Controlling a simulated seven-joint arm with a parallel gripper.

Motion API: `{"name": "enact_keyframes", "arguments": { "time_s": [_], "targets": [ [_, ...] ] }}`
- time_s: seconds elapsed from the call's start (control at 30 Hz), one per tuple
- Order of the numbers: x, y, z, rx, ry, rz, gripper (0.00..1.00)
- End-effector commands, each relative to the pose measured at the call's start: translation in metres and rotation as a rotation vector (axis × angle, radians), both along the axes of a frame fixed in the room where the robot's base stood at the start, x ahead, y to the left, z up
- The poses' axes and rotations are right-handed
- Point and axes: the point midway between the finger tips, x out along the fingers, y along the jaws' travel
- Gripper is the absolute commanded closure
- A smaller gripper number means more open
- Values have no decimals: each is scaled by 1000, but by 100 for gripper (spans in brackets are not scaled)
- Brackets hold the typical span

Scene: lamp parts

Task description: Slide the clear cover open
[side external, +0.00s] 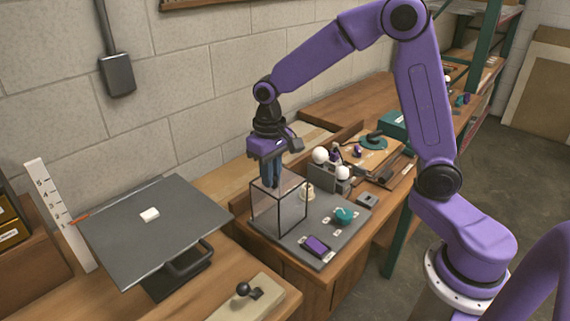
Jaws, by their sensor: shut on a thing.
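The clear cover (292,217) is a see-through box with dark edges. It stands at the left part of a grey board (325,256) on the wooden bench. My gripper (271,186) points straight down at the top of the cover, with its dark fingers close together and shut on it. The exact spot where the fingers hold the cover is too small to make out. A small cream piece (307,191) shows just right of the cover's upper edge.
On the same board are a teal round part (344,216) and a purple block (316,246). White bulbs (321,155) stand behind. A tilted dark panel (155,228) with a white piece (149,215) is at left. A ball-headed lever (245,289) is in front.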

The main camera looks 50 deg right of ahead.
Motion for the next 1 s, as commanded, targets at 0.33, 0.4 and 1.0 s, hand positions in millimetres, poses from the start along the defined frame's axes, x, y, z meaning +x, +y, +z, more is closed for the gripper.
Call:
{"name": "enact_keyframes", "arguments": {
  "time_s": [0.33,0.4,1.0],
  "targets": [
    [1,10,1,6,-7,1,100],
    [1,11,1,7,-8,1,100],
    [2,8,21,4,-9,0,57]
  ]
}}
